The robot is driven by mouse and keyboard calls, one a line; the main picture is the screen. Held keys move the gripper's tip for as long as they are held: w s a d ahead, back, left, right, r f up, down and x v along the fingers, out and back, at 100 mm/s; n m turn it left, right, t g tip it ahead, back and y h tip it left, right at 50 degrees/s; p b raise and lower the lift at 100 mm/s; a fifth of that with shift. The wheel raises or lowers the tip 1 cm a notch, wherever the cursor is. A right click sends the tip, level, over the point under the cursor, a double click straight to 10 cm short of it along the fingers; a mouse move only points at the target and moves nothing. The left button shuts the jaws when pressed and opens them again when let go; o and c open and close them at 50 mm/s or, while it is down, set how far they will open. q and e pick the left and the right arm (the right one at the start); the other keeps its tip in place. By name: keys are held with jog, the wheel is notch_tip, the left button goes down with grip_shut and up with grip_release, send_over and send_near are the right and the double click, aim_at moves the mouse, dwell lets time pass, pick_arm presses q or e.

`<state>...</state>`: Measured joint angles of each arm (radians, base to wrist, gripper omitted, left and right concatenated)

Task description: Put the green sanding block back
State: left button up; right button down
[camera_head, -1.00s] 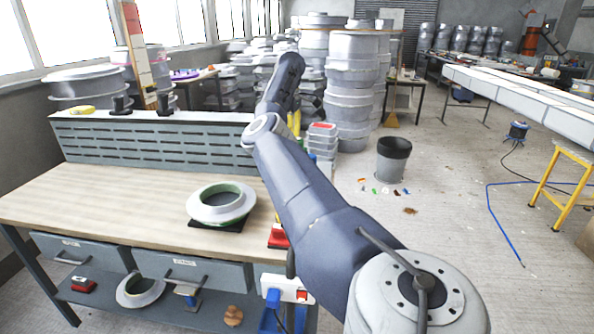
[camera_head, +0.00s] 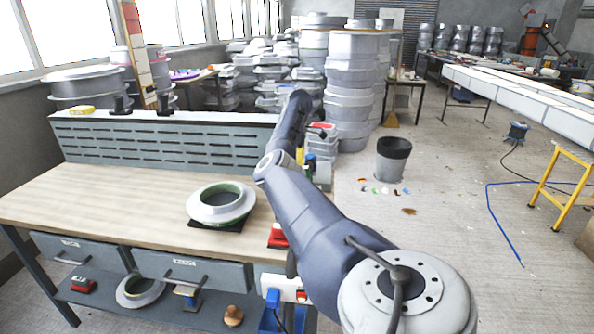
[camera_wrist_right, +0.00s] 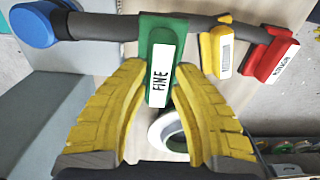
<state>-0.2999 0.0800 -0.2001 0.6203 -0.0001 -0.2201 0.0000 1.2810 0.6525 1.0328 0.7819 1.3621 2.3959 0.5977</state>
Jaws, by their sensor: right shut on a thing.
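The green sanding block (camera_wrist_right: 160,55), labelled FINE, is between the yellow fingers of my right gripper (camera_wrist_right: 158,72) in the right wrist view. The gripper is shut on it. The block's upper part overlaps a long dark bar (camera_wrist_right: 105,27); I cannot tell whether they touch. A yellow block (camera_wrist_right: 217,52) and a red block (camera_wrist_right: 270,55) sit along the same bar to the right. In the head view my right arm reaches over the bench's right end, and its gripper is mostly hidden. My left gripper is not in view.
A white ring-shaped mould (camera_head: 221,204) with a green inside rests on a black mat on the wooden bench (camera_head: 100,205). A slotted grey panel (camera_head: 165,140) stands along the bench's back. A red object (camera_head: 278,236) is at the right edge. The bench's left part is clear.

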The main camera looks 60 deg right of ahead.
jog(key=shift+f, duration=4.15)
jog(key=shift+f, duration=0.1)
jog(key=c, duration=1.2)
grip_release()
jog(key=shift+o, duration=0.2)
notch_tip(320, 180, up, 12)
jog(key=shift+d+r, duration=0.1)
